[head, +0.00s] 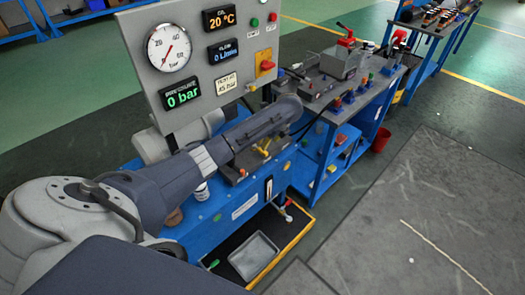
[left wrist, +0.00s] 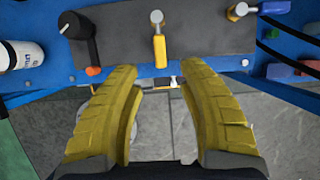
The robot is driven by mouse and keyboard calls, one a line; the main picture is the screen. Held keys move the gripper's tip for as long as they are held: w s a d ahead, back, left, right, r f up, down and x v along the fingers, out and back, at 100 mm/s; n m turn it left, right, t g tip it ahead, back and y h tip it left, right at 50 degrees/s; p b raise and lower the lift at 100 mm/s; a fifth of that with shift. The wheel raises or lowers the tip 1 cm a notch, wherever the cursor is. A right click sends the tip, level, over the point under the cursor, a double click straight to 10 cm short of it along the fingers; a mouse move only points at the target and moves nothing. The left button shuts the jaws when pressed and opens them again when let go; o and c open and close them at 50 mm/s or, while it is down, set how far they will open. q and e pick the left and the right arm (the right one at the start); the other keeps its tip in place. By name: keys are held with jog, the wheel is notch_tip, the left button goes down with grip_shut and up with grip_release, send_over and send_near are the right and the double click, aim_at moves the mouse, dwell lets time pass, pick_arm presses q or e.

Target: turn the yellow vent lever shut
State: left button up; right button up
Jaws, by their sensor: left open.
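The yellow vent lever (left wrist: 159,50) shows in the left wrist view, on a dark grey panel (left wrist: 200,35) at the upper middle. It hangs from a metal pivot and points down the picture, toward the gap between my fingers. My left gripper (left wrist: 158,73) is open, with a yellow finger to either side below the lever. I see no clear contact with it. In the head view my left arm reaches over the blue bench (head: 215,215), and its fingers are hard to make out. My right gripper is in neither view.
A black lever with an orange tip (left wrist: 93,71) sits left of the yellow one, and a metal lever (left wrist: 238,11) sits right. A white bottle (left wrist: 22,55) stands at far left. The gauge board (head: 205,60) reads 0 bar. Open floor lies at right.

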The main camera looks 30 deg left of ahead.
aim_at(260, 150)
pick_arm(q)
jog(key=x, duration=0.9)
jog(key=shift+f, duration=0.1)
grip_shut()
dwell(0.4)
